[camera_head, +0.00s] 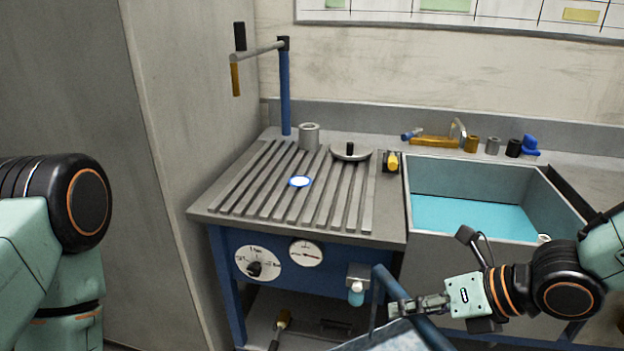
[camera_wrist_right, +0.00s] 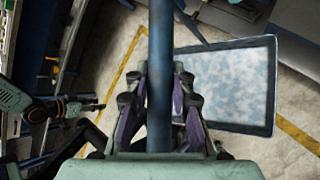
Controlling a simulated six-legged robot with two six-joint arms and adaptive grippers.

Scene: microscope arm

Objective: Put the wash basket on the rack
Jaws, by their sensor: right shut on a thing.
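The wash basket (camera_head: 385,338) shows only as a pale corner at the bottom of the head view. In the right wrist view it is a flat tray shape with a dark blue rim and a mottled pale inside (camera_wrist_right: 228,85). My right gripper (camera_head: 398,308) is shut on its blue bar handle (camera_head: 427,325), which also runs between the fingers in the wrist view (camera_wrist_right: 160,55). The basket hangs in front of the bench, below its top. The rack (camera_head: 290,187) is the grey slatted top left of the sink.
A grey cup (camera_head: 309,136), a round lid (camera_head: 350,151) and a yellow-black piece (camera_head: 391,162) stand at the back. A blue post (camera_head: 285,90) rises behind. The sink (camera_head: 475,215) holds blue water. A dispenser (camera_head: 357,285) juts from the front.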

